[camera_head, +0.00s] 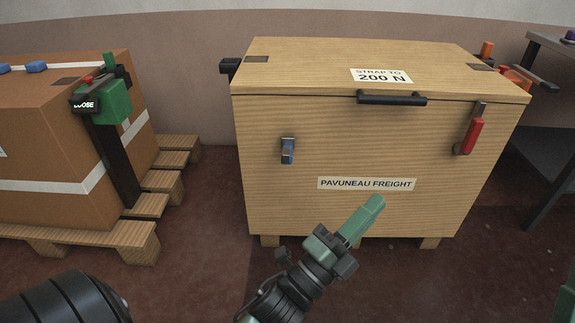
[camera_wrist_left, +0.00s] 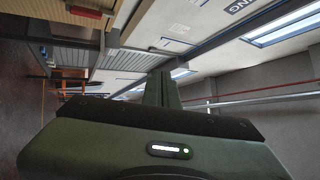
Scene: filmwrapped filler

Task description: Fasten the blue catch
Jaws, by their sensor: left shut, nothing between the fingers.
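The blue catch (camera_head: 288,150) is on the left part of the front of a wooden crate (camera_head: 300,205), below the lid seam. It is small, and I cannot tell whether it is fastened. A red catch (camera_head: 473,136) sits at the right of the same front. My left gripper (camera_head: 374,204) is in front of the crate's lower front, right of and below the blue catch and apart from it. Its green fingers are shut with nothing between them; they also show in the left wrist view (camera_wrist_left: 162,90). My right gripper is not clearly seen.
A black handle (camera_head: 392,98) sticks out at the crate's lid edge. At left, a brown strapped box (camera_head: 40,130) with a green tensioner (camera_head: 116,102) stands on a wooden pallet (camera_head: 100,235). A grey table (camera_head: 550,130) is at right. The floor before the crate is clear.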

